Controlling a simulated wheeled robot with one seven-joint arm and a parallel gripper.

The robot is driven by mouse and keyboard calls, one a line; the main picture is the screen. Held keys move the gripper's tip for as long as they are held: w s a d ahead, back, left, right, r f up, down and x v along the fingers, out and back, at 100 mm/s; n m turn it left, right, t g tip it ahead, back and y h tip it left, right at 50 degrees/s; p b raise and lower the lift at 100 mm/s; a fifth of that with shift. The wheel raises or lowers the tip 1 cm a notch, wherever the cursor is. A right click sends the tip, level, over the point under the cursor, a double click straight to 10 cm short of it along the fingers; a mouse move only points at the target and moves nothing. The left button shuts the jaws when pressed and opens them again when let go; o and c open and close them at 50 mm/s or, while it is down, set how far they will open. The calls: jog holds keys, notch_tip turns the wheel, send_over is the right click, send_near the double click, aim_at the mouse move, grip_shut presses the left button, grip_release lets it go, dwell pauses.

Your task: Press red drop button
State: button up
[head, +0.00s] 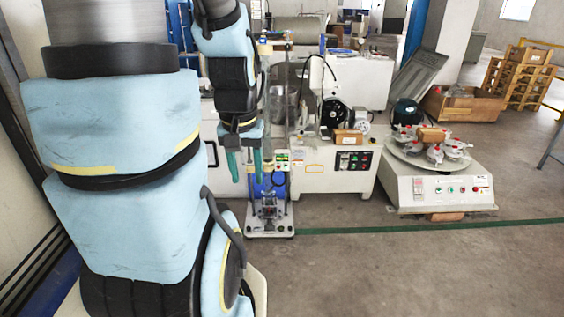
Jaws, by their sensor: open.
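My gripper (244,166) hangs with its two teal fingers pointing down and spread apart, with nothing between them. It is left of a narrow upright machine (270,222) with blue parts and a pale base. A small control panel (282,160) with green and yellow marks sits on this machine, just right of my gripper's fingers and apart from them in the picture. A red drop button is too small to make out with certainty there. My gripper and forearm hide part of the machine's left side.
A white cabinet with a black button panel (353,161) stands right of the narrow machine. Further right is a low grey machine (440,195) with a round turntable and its own buttons. Wooden crates (520,75) stand behind. The grey floor (400,270) in front is clear, crossed by a green line.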

grip_shut()
dwell(1.6)
